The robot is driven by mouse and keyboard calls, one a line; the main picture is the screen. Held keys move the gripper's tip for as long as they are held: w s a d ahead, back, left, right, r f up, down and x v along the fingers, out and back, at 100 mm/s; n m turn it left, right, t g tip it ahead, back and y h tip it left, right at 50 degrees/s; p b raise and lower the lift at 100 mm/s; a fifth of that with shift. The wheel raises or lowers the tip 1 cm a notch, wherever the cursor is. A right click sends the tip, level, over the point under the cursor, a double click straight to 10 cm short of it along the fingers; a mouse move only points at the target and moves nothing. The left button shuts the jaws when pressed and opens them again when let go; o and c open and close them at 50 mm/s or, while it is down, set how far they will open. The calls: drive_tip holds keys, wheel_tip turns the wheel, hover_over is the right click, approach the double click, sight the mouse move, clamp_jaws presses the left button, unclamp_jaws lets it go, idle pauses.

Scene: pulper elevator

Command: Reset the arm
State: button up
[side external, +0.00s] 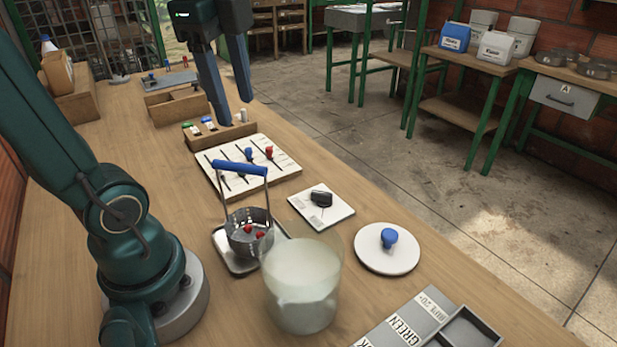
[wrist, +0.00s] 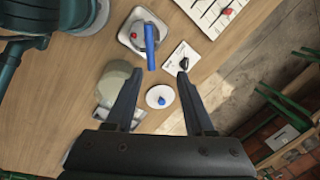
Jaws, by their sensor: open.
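My gripper (side external: 234,109) is open and empty, raised above the back part of the wooden bench in the side view. Its two fingers point down, spread apart, and both also show in the wrist view (wrist: 160,74). Below it stands a white slotted board (side external: 284,181) with blue and red knobs. Nearer the camera, a metal basket (side external: 240,240) with a blue handle (side external: 240,168) holds red berries and stands on a small metal tray (side external: 222,240). A clear vessel of cloudy liquid (side external: 302,275) stands beside it.
A white square plate with a black knob (side external: 321,198) and a round white plate (side external: 372,259) with a blue knob (side external: 389,237) lie along the bench's right side. A grey labelled tray (side external: 408,318) is in front. Wooden boxes (side external: 178,108) stand farther back. The bench's left middle is bare.

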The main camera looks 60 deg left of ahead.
drive_tip(key=w+d+m+h, duration=0.1)
drive_tip(key=d+m, duration=0.5)
drive_tip(key=d, duration=0.4)
drive_tip(key=shift+w+d+m, duration=0.15)
drive_tip(key=shift+d+m, duration=0.15)
drive_tip(key=shift+d, duration=0.05)
drive_tip(key=shift+f, duration=0.1)
